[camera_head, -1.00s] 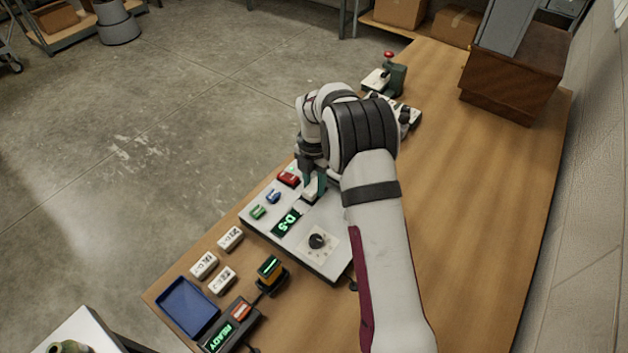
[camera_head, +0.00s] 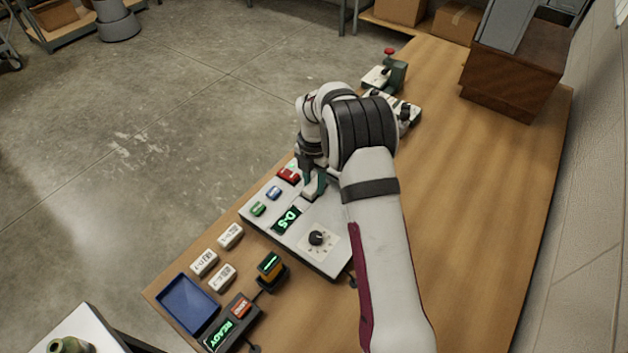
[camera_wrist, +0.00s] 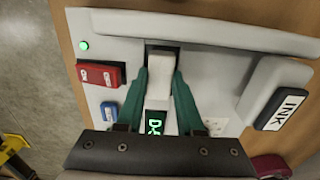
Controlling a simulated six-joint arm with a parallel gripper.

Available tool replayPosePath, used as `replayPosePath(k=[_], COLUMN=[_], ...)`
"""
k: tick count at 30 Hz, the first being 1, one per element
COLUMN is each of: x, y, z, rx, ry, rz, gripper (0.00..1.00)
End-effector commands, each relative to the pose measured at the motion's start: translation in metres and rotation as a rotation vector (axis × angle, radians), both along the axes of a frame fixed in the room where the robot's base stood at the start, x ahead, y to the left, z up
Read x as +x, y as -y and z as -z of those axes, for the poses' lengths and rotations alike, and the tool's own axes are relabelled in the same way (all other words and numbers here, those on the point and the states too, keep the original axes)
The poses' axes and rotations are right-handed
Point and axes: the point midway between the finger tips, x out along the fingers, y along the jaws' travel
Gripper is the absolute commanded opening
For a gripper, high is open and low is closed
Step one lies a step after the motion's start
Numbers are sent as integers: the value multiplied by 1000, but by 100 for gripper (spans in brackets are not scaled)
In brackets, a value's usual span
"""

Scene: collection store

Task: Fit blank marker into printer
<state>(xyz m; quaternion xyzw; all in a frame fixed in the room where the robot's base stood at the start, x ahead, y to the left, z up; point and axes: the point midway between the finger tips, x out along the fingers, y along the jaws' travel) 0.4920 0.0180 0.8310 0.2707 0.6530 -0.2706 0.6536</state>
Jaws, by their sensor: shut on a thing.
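The printer (camera_head: 335,252) is a light grey panel on the wooden table, with a green-lit display reading D-S (camera_head: 286,220), coloured buttons and a black dial (camera_head: 317,238). My gripper (camera_head: 314,187) is over its far part, its fingers pointing down. In the wrist view my gripper (camera_wrist: 161,85) is shut on a white block, the blank marker (camera_wrist: 163,61), with a green finger on each side. The marker's far end is at a dark slot (camera_wrist: 160,45) in the panel. How deep it sits in the slot cannot be told.
A red button (camera_wrist: 100,74), a blue button (camera_wrist: 109,110) and a block labelled INK (camera_wrist: 283,109) flank the slot.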

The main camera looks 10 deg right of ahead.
Motion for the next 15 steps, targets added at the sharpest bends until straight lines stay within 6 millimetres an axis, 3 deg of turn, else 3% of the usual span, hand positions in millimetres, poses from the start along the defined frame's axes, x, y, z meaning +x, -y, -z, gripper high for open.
replayPosePath(k=[2,3,8,15], x=[0,0,0,0], y=[0,0,0,0], z=[1,1,1,1], rx=[0,0,0,0], ry=[0,0,0,0], rz=[0,0,0,0], gripper=[0,42,70,71])
